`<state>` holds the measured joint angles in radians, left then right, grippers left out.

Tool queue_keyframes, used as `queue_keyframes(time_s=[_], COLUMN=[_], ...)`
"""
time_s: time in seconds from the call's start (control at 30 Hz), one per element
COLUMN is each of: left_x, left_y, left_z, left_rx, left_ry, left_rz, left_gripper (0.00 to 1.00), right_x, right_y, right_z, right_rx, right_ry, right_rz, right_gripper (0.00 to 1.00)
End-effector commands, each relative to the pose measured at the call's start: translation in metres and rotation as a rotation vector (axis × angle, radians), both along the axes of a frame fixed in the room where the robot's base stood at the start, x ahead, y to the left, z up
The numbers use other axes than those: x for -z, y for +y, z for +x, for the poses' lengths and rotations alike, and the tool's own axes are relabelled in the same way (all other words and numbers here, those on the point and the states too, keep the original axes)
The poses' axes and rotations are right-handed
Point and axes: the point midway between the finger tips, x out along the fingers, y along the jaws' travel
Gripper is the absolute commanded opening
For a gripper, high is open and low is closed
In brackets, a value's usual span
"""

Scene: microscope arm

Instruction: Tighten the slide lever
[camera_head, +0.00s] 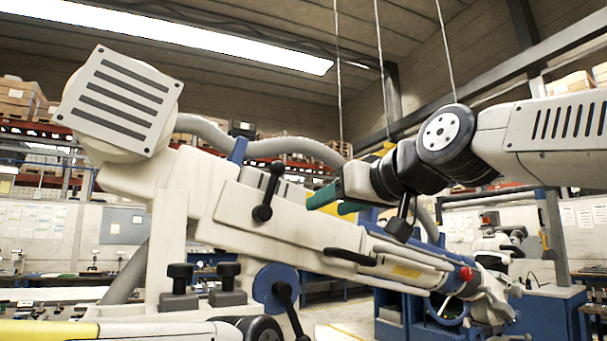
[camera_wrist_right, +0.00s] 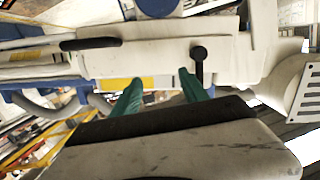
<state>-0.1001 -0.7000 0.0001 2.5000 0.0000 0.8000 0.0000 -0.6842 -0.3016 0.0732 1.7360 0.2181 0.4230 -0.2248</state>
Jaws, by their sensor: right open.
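The cream microscope arm (camera_head: 285,222) slopes down to the right across the head view. One black lever (camera_head: 268,192) with a round pivot stands upright on its side; it also shows in the right wrist view (camera_wrist_right: 198,62). A second black lever (camera_head: 350,257) lies nearly flat further right, and shows at the left in the wrist view (camera_wrist_right: 90,43). No label tells which is the slide lever. My right gripper (camera_head: 325,202) has green fingers, open and empty. In the wrist view the upright lever hangs close beside the right-hand fingertip (camera_wrist_right: 187,72). My left gripper is out of view.
A blue round part with a black handle (camera_head: 285,295) and black knobs (camera_head: 228,275) sit below the microscope arm. A striped square plate (camera_head: 118,100) is at its upper left end. Cables hang above. Blue workbenches (camera_head: 555,310) stand behind at the right.

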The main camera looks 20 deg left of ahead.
Motion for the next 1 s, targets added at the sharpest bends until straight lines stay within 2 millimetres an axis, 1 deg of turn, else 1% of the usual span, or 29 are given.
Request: queue_keyframes(time_s=[0.03, 0.1, 0.2, 0.3, 0.6, 0.7, 0.83, 1.0], left_x=[0.000, 0.000, 0.000, 0.000, 0.000, 0.000, 0.000, 0.000], left_y=[0.000, 0.000, 0.000, 0.000, 0.000, 0.000, 0.000, 0.000], left_z=[0.000, 0.000, 0.000, 0.000, 0.000, 0.000, 0.000, 0.000], left_rx=[0.000, 0.000, 0.000, 0.000, 0.000, 0.000, 0.000, 0.000], left_ry=[0.000, 0.000, 0.000, 0.000, 0.000, 0.000, 0.000, 0.000], left_rz=[0.000, 0.000, 0.000, 0.000, 0.000, 0.000, 0.000, 0.000], left_gripper=[0.80, 0.80, 0.80, 0.80, 0.80, 0.80, 0.80, 0.80], right_x=[-0.026, -0.051, -0.070, -0.075, -0.074, -0.074, -0.074, -0.074], right_y=[0.022, 0.039, 0.053, 0.064, 0.102, 0.111, 0.116, 0.117], right_z=[-0.010, -0.020, -0.027, -0.024, 0.003, 0.009, 0.013, 0.014], right_rx=[-0.046, -0.083, -0.111, -0.116, -0.115, -0.114, -0.113, -0.113], right_ry=[-0.042, -0.082, -0.112, -0.120, -0.117, -0.118, -0.118, -0.118], right_rz=[0.035, 0.074, 0.104, 0.112, 0.111, 0.110, 0.111, 0.111], right_gripper=[0.52, 0.52, 0.52, 0.52, 0.52, 0.52, 0.52, 0.52])
